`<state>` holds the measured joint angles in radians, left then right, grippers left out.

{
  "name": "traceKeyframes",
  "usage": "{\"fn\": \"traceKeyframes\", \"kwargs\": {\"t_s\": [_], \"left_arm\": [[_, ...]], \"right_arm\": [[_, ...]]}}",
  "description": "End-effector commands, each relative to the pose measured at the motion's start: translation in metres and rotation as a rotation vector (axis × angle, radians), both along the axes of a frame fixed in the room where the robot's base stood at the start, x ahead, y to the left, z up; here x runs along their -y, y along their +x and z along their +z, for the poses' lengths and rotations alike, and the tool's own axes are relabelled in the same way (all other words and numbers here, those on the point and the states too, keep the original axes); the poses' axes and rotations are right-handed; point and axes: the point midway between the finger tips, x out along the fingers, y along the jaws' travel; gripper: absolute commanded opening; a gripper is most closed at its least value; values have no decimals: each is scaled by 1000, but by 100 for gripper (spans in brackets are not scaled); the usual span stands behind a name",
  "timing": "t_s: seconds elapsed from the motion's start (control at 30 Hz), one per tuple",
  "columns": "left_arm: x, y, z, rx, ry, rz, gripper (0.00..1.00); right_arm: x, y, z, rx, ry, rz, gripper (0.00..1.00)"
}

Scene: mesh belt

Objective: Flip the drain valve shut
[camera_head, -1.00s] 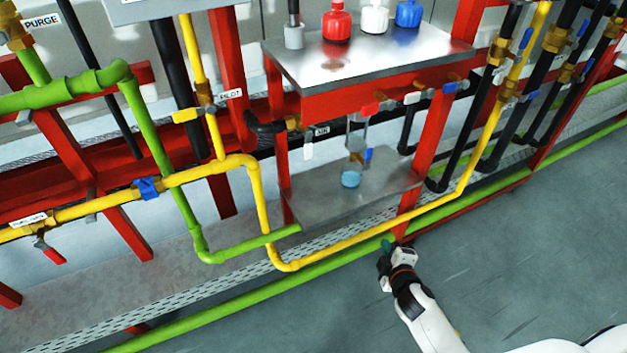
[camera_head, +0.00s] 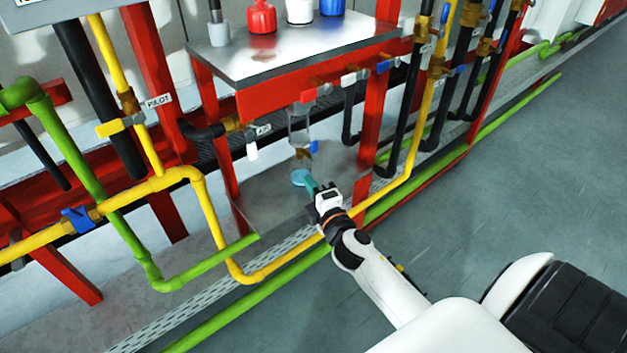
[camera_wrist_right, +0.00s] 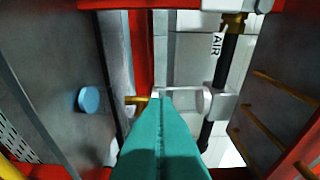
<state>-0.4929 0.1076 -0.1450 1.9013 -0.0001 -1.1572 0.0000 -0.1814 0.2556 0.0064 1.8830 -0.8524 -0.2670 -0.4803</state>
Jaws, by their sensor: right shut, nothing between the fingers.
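A small brass valve (camera_head: 303,154) sits under a clear cylinder (camera_head: 300,126) below the red shelf. A short blue lever (camera_head: 314,147) stands roughly upright at its right side. No drain label is readable. A light-blue disc or cup (camera_head: 300,177) is on the lower metal shelf beneath it. My right gripper (camera_head: 312,187) has its teal fingertips shut and empty, just right of the disc and below the valve. In the wrist view the shut fingers (camera_wrist_right: 160,115) point at the brass stem (camera_wrist_right: 137,100) and clear cylinder (camera_wrist_right: 185,101); the lever is not visible there. My left gripper is out of view.
Bottles stand on the upper metal shelf (camera_head: 225,62). The red post (camera_head: 376,115) and yellow pipe (camera_head: 410,165) run close to my right arm. Grey floor (camera_head: 500,200) is open at right.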

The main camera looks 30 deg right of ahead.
Motion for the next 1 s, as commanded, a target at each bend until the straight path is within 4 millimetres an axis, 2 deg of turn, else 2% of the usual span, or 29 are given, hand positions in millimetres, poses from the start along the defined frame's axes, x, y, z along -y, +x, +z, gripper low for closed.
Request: {"fn": "traceKeyframes", "kwargs": {"t_s": [0.2, 0.37, 0.43, 0.6, 0.77, 1.0], "left_arm": [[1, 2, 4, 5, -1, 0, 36], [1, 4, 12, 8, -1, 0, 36], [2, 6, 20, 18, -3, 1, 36], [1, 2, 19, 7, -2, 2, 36], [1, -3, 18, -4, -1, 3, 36], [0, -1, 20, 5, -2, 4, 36]], "right_arm": [[9, 48, 1, 3, 0, -1, 0], [14, 80, 0, 2, 1, -1, 0], [28, 77, 0, -1, -3, -2, 0], [47, 78, 0, 0, 0, -1, 0], [53, 79, 0, -1, 2, -1, 0], [53, 79, 0, -1, 2, -1, 0]]}}
